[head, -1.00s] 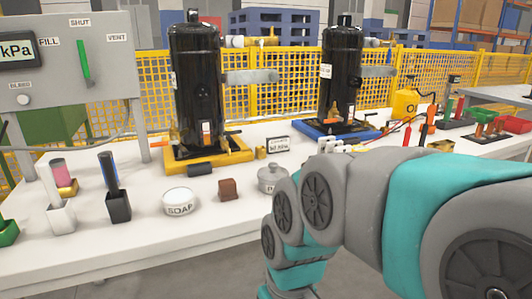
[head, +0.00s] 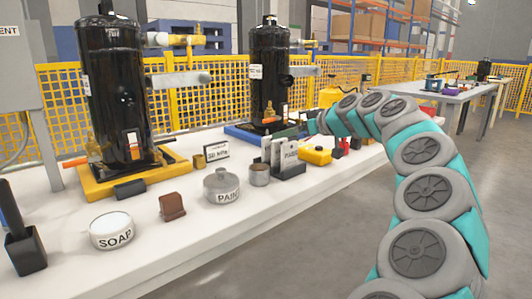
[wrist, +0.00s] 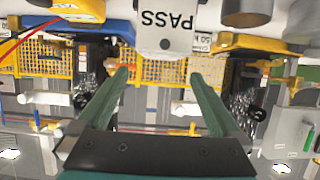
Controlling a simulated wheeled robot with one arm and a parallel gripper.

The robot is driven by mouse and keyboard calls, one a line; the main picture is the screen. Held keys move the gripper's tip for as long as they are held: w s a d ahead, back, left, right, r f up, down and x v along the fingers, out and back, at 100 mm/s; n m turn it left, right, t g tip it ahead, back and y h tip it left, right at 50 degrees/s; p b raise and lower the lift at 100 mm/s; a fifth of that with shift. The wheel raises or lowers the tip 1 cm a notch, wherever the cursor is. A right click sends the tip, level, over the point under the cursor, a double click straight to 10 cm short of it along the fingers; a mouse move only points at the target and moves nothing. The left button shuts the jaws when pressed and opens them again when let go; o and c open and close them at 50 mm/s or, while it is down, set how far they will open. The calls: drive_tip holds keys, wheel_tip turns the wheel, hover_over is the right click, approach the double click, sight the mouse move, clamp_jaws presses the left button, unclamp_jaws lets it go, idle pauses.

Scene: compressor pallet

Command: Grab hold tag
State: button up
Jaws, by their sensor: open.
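I cannot read a hold tag in either view. A pale card marked PASS (head: 289,152) stands in a dark holder on the bench. The PASS card (wrist: 168,24) shows upside down at the top of the wrist view. Another pale card (head: 267,149) stands just left of it in the head view, its face unreadable. My gripper (wrist: 159,76) is open and empty, its two green fingers apart, with the PASS card beyond and between them in the picture. In the head view my arm reaches over the bench, and its fingers are hard to make out.
Two black compressors (head: 113,90) (head: 270,75) stand behind. Grey floor (head: 340,235) is free in front.

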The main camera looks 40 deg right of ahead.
drive_tip(key=p+x, duration=0.1)
drive_tip(key=x, duration=0.6)
drive_tip(key=shift+w+a, duration=0.1)
drive_tip(key=shift+w, duration=0.15)
clamp_jaws()
idle(0.6)
drive_tip(key=shift+r, duration=0.15)
wheel_tip(320, 180, up, 14)
drive_tip(key=p, duration=0.1)
wheel_tip(320, 180, up, 4)
drive_tip(key=p, duration=0.3)
hover_over(270, 136)
drive_tip(key=s, duration=0.2)
drive_tip(key=shift+s, duration=0.15)
